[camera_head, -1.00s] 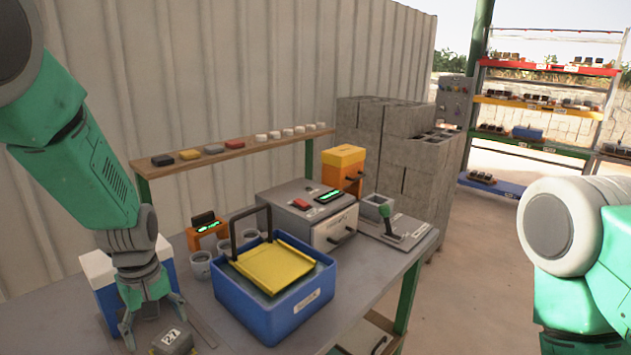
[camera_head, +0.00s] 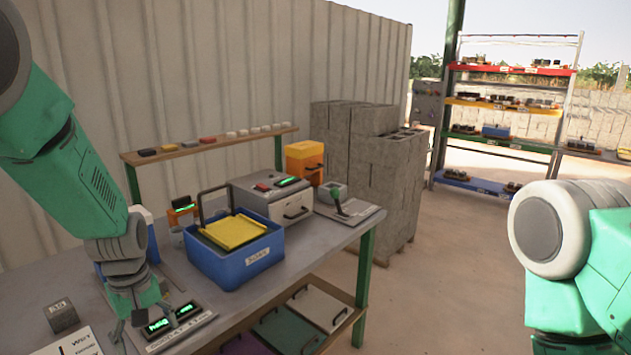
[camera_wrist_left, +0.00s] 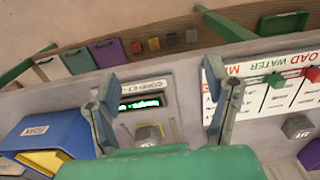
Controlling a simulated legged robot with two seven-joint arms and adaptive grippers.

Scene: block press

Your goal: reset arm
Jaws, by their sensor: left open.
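My left gripper (camera_head: 150,322) points down with its fingers spread, low over a flat scale (camera_head: 207,318) with a green lit display (camera_head: 174,318) on the grey workbench. The left wrist view shows its two fingers (camera_wrist_left: 165,108) wide apart. Between and below them are the display (camera_wrist_left: 140,104) and a small grey block (camera_wrist_left: 149,133); the fingers look clear of this block. Another grey block (camera_head: 61,315) sits on the bench to the left. My right arm shows at the right edge, but its gripper is out of frame.
A blue bin (camera_head: 240,270) with a yellow tray (camera_head: 233,231) stands right of my left gripper. Behind are a grey machine (camera_head: 270,200) and an orange box (camera_head: 304,160). A white printed board (camera_head: 75,346) lies at the front left. Open floor lies right of the bench.

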